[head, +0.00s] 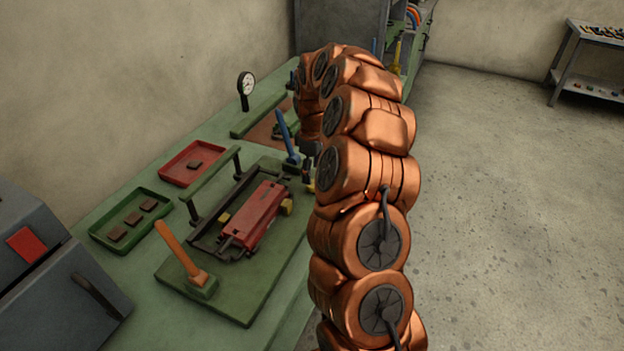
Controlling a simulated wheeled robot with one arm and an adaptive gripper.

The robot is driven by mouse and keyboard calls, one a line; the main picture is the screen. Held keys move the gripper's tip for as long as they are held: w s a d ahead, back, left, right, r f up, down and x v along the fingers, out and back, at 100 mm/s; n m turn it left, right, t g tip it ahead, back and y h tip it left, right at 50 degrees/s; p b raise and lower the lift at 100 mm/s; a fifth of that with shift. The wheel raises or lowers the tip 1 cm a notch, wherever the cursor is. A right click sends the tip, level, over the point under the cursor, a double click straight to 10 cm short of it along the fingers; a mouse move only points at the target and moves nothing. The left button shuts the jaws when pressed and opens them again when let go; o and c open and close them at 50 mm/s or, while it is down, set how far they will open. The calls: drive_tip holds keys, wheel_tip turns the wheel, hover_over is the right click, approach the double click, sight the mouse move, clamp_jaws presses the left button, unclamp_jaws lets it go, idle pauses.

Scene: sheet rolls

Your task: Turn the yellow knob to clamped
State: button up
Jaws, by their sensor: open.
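A red block (257,214) sits in a dark frame on the green base plate (238,303). A small yellow part (287,207) shows at its right side and another yellow part (224,218) at its left. I cannot tell which, if either, is the knob, and no clamped mark is readable. My gripper (309,172) points down at the plate's far right side, mostly hidden behind my copper-coloured arm. It is open; a bit of yellow shows just below it, and I cannot tell whether they touch.
An orange lever (180,250) and a blue lever (286,137) stand at the plate's near and far ends. Green (128,220) and red (205,154) trays hold brown pieces to the left. A gauge (245,86) stands behind. The floor on the right is clear.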

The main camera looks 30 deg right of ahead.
sight(313, 183)
drive_tip(key=shift+f+p, duration=0.45)
drive_tip(key=shift+f, duration=1.7)
drive_tip(key=c, duration=1.1)
